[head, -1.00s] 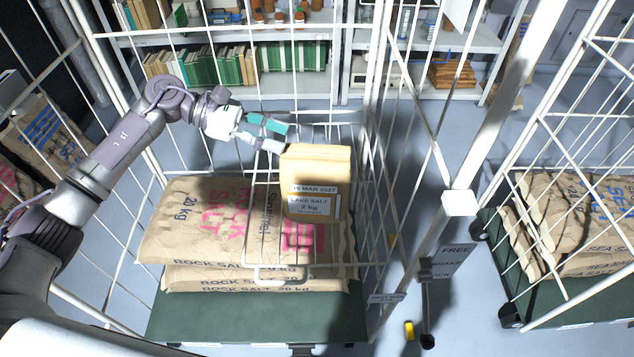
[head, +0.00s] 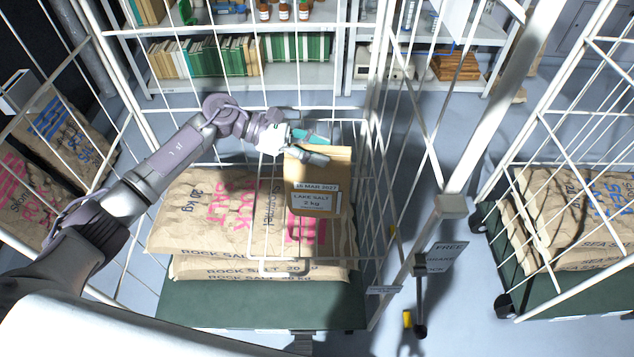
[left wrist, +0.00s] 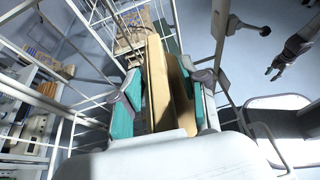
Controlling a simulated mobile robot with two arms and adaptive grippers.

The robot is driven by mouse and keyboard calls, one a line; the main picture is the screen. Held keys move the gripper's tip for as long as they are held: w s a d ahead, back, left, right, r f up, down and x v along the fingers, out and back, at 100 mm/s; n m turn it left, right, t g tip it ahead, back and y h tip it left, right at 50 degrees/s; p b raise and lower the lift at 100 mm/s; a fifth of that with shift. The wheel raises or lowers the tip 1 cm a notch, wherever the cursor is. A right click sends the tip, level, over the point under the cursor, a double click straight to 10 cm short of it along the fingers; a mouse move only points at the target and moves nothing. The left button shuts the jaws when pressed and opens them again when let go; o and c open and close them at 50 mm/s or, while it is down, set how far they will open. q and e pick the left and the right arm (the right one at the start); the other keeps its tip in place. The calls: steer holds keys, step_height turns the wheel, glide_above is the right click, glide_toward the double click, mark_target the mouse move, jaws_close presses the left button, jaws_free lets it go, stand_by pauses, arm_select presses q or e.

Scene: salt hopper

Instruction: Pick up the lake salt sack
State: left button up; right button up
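The lake salt sack (head: 318,204) is a small tan paper pack with a "LAKE SALT 2 kg" label. It is upright inside the wire cage trolley, above larger rock salt sacks. My left gripper (head: 312,148) is at its top edge, with one finger in front and a teal-padded finger behind. In the left wrist view the sack (left wrist: 157,85) stands between the two spread fingers, with a visible gap beside the left finger. What bears the sack is unclear. My right gripper (left wrist: 273,72) is small at the right of the left wrist view.
Rock salt sacks (head: 205,215) lie on the trolley's green base (head: 220,308). White wire cage walls and a thick white post (head: 490,120) surround the left arm. Another trolley with sea salt sacks (head: 570,225) stands right. Shelves with books (head: 205,57) are behind.

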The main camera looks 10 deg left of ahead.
arm_select(q)
jaws_close()
steer(key=shift+w+d+r, duration=0.1)
steer(key=shift+r, duration=0.35)
steer(key=shift+w+f, duration=0.1)
